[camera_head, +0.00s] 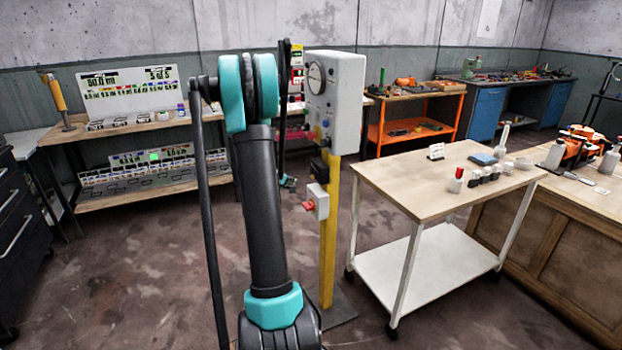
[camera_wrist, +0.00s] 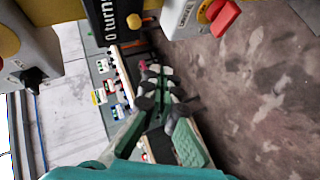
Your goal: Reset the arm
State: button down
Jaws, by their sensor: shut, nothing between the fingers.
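My arm (camera_head: 265,205), black with teal joints, rises in the middle of the head view. A grey box with a red switch (camera_wrist: 222,15) is at the top right of the wrist view, apart from the fingers. A box with a black knob (camera_wrist: 34,76) is at the left. A dark sign reading "0 turns" (camera_wrist: 121,20) is between them.
The yellow post (camera_head: 328,235) carries a grey gauge box (camera_head: 343,105) and a red-switch box (camera_head: 317,201) close to my arm's right. A wheeled cart (camera_head: 385,180) stands right of it. A shelf unit (camera_head: 75,133) is at the left. Floor (camera_head: 130,270) is open at front left.

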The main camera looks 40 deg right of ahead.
dwell(0.8)
jog(key=s+a+f+y, duration=0.1)
jog(key=s+a+y, duration=0.3)
jog(key=s+a, duration=0.5)
jog(key=s+a+f+m+g+y, duration=0.1)
jog(key=s+a, duration=0.8)
jog(key=a, duration=0.9)
jog(key=s+a+f+y, duration=0.2)
jog(key=s+a+y, duration=0.4)
jog(key=s+a, duration=0.4)
jog(key=a, duration=0.4)
jog(key=shift+f+m+y, duration=0.15)
jog(key=shift+m+y, duration=0.15)
